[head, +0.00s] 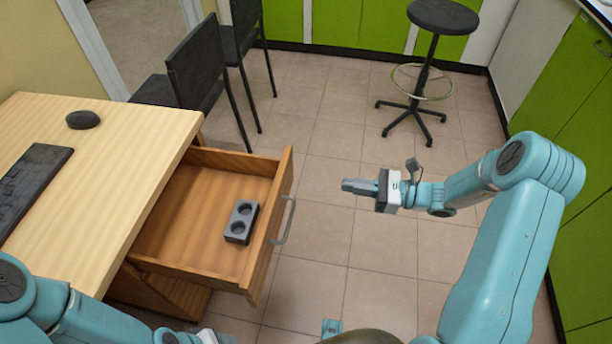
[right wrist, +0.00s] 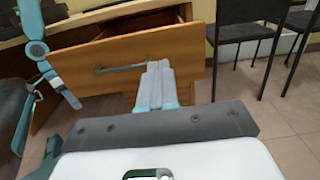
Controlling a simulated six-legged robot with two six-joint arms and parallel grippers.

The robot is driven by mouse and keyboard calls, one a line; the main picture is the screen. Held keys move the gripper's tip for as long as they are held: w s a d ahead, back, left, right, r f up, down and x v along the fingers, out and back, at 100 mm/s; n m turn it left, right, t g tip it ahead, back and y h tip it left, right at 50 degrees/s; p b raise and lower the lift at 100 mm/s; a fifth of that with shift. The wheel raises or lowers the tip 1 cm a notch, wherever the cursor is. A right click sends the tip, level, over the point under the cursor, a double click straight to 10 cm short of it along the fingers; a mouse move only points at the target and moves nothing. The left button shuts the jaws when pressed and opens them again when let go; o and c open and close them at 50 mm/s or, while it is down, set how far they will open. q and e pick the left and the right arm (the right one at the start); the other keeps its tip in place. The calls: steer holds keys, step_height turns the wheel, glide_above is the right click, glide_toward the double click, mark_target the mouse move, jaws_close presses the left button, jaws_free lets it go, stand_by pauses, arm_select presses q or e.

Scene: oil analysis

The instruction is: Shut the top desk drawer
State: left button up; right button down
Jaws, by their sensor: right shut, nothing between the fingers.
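The top desk drawer (head: 270,237) is pulled well out of the wooden desk (head: 150,130). A grey block with two round hollows (head: 241,221) lies inside it. The drawer front carries a grey bar handle (head: 285,221); it also shows in the right wrist view (right wrist: 122,68). My right gripper (head: 346,185) is shut and empty, pointing left towards the drawer front, to the right of the handle and apart from the front in the head view. In the right wrist view its closed fingers (right wrist: 157,72) point at the front. My left arm is at the lower left; its fingertips are not clearly seen.
A black mouse (head: 83,119) and keyboard (head: 32,183) lie on the desk. Black chairs (head: 196,65) stand behind the desk and a black stool (head: 443,17) stands at the back. Green cabinets line the back and right. The tiled floor right of the drawer is clear.

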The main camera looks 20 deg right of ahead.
mark_target(284, 176)
steer(key=b+x, duration=0.1)
steer(key=x, duration=1.2)
steer(key=shift+a, duration=0.3)
steer(key=shift+w, duration=0.1)
steer(key=shift+a, duration=0.2)
steer(key=b+x, duration=0.6)
steer(key=x, duration=2.2)
steer(key=shift+w+r, duration=0.2)
steer(key=shift+w, duration=0.05)
steer(key=shift+a, duration=0.1)
